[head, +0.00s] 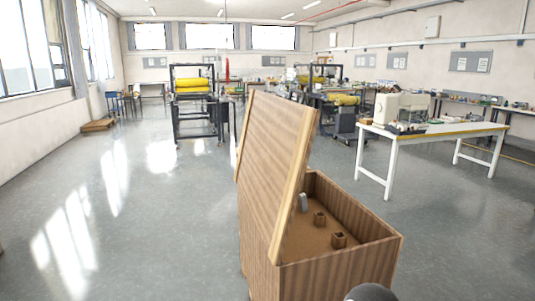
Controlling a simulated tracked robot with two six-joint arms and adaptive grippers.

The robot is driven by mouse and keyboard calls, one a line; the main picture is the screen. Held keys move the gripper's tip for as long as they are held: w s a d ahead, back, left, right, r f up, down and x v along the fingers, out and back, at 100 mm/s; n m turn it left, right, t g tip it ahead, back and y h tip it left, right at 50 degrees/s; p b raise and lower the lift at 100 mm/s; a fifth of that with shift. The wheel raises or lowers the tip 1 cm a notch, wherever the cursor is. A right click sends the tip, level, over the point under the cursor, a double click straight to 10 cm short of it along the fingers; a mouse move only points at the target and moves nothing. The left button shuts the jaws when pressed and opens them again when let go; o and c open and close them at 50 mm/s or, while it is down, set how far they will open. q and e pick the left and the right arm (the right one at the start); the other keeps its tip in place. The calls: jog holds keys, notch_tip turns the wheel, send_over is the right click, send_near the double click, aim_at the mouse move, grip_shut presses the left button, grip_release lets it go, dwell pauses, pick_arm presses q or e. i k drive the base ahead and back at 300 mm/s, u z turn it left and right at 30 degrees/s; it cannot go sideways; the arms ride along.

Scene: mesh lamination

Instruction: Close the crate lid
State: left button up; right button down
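A wooden crate (345,272) with striped brown grain stands on the floor in front of me, at the lower middle right of the head view. Its lid (272,150) is open, raised steeply and tilted along the crate's left side. The right part of the opening is uncovered and shows a brown inside floor; the lid hides the rest. Neither of my grippers is in view. A dark rounded part, perhaps of my own arm, shows at the bottom edge in front of the crate.
Two small brown blocks (338,240) and a grey piece (303,203) are inside the crate. A white-legged table (440,131) with a machine stands behind right. A black frame with yellow rolls (194,86) stands farther back. The floor left of the crate is clear.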

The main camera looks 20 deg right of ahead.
aim_at(279, 135)
jog(key=k, duration=0.25)
jog(key=z, duration=0.15)
jog(key=i, duration=2.75)
jog(key=u, duration=0.15)
